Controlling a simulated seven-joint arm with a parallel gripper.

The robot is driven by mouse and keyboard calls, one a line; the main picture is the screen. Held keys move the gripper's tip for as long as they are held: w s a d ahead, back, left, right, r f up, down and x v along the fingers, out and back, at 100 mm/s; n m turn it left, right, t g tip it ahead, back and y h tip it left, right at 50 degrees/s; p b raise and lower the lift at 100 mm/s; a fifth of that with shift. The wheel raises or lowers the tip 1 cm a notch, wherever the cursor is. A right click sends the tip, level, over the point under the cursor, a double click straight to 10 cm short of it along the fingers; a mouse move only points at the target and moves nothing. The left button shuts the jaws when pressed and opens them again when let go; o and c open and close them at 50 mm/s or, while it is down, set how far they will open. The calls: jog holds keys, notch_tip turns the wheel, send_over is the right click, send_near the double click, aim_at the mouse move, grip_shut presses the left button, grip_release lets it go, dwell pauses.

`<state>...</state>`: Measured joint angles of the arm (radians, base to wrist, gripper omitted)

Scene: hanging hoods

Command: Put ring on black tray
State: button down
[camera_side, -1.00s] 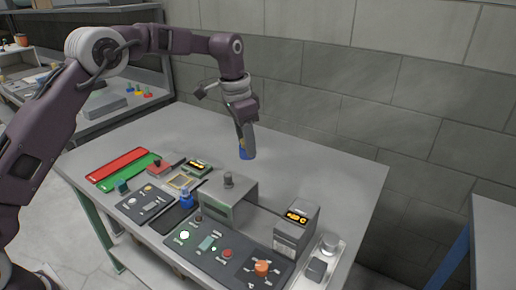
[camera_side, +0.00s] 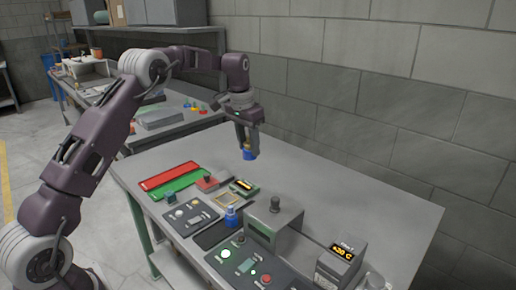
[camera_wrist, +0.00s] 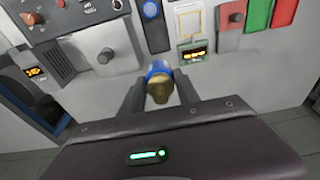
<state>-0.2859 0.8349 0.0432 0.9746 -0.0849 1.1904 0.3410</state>
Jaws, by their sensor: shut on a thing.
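My gripper (camera_side: 248,145) is shut on a blue and brass piece (camera_side: 249,154) and holds it above the table. In the wrist view my gripper (camera_wrist: 157,92) has one finger on each side of this piece (camera_wrist: 159,84), brass end nearest the camera. I cannot tell whether it is ring-shaped. The black tray (camera_side: 212,235) is a flat dark rectangle on the table, left of the grey hood. A similar blue piece (camera_side: 232,218) stands at its far end. In the wrist view the tray (camera_wrist: 156,36) lies at the top, beyond the held piece.
The grey hood (camera_side: 262,232) with a top knob stands right of the tray. A display box (camera_side: 338,264) is at right. Red (camera_side: 168,176) and green (camera_side: 182,184) strips and several small panels lie at left. The back of the table (camera_side: 330,185) is clear.

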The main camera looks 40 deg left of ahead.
notch_tip(320, 180, down, 20)
jog(key=shift+f, duration=0.1)
dwell(0.7)
jog(key=shift+f, duration=0.5)
jog(key=c, duration=0.8)
grip_release()
